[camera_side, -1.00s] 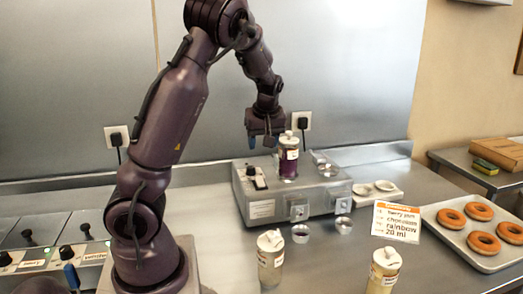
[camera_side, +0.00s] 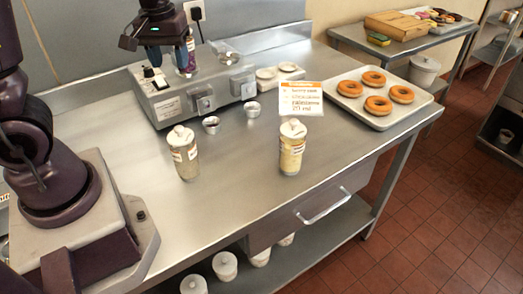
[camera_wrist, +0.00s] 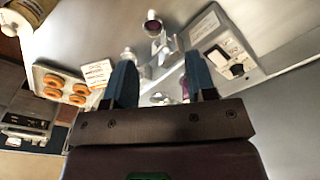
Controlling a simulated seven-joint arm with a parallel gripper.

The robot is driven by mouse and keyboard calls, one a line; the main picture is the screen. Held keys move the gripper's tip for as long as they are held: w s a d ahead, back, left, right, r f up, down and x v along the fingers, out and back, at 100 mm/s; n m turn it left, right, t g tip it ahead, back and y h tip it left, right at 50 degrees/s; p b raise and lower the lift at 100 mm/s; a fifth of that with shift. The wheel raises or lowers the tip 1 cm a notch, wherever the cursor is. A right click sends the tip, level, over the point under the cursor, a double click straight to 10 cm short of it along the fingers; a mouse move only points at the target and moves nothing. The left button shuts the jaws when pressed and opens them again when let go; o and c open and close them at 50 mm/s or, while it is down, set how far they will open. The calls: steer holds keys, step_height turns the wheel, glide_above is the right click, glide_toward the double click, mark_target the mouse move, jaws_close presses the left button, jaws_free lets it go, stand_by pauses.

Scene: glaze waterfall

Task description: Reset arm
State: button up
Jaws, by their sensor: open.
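My gripper (camera_side: 153,42) is open and empty above the grey metal machine (camera_side: 165,103) on the counter. Its two blue fingers also show in the wrist view (camera_wrist: 160,82), apart with nothing clearly held between them.
Two lidded jars, one greyish (camera_side: 185,155) and one yellowish (camera_side: 291,150), stand on the front counter. An order card (camera_side: 301,98) and a doughnut tray (camera_side: 388,119) are to the right. The counter's front middle is clear.

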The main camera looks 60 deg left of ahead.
steer(key=s+d+r+m+t, duration=0.2)
steer(key=d+r+m, duration=0.3)
steer(key=d, duration=0.3)
steer(key=s+d+r+m+t, duration=0.2)
steer(key=s+d+r+m, duration=0.2)
steer(key=d, duration=0.4)
steer(key=shift+s+d+r+m+t+h, duration=0.3)
steer(key=shift+s+d+r+m+t, duration=0.1)
steer(key=shift+s, duration=0.4)
